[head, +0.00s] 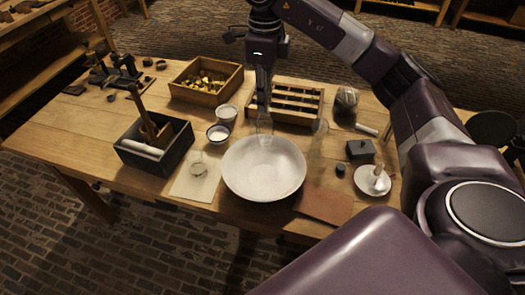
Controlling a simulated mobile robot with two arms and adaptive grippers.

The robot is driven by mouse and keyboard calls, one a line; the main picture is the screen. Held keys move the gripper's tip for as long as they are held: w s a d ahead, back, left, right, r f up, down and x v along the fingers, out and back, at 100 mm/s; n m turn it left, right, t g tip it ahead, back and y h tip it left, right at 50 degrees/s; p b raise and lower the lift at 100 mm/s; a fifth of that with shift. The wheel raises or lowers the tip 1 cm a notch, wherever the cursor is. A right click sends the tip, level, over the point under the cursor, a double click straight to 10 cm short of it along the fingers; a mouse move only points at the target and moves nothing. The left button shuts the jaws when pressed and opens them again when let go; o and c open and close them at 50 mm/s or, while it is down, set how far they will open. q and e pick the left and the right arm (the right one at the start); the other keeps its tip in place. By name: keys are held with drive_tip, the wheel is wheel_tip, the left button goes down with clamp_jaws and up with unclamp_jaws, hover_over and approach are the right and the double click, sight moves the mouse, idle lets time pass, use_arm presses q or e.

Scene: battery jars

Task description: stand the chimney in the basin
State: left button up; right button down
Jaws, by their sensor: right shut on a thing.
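The basin (264,180) is a wide white bowl near the front middle of the table. My right gripper (264,104) points down beyond the basin's far rim and is shut on a clear glass piece, the chimney (265,124). The chimney hangs upright below the fingers. Its lower end shows at the basin's far rim; being clear, it is hard to tell whether it is over the bowl or just behind it. The inside of the basin looks empty. My left gripper is not in view.
A slotted wooden rack (297,117) stands behind the gripper. Small white-filled cups (218,133) and a clear glass (198,166) on a pale sheet (184,188) stand left of the basin. A dark box (172,163) is farther left. A brown mat (328,205) lies right.

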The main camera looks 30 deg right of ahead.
sight(264, 118)
wheel_tip(264, 118, down, 6)
drive_tip(key=shift+a+f, duration=0.1)
drive_tip(key=shift+f, duration=0.05)
wheel_tip(264, 118, down, 6)
drive_tip(key=shift+r+p, duration=0.1)
drive_tip(key=shift+p, duration=0.7)
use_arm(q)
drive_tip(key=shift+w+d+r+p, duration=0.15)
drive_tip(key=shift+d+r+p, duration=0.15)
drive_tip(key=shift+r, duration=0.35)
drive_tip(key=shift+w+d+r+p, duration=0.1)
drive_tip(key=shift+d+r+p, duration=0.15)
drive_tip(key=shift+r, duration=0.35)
use_arm(e)
wheel_tip(264, 118, down, 5)
drive_tip(key=c, duration=1.7)
unclamp_jaws()
drive_tip(key=shift+c, duration=0.2)
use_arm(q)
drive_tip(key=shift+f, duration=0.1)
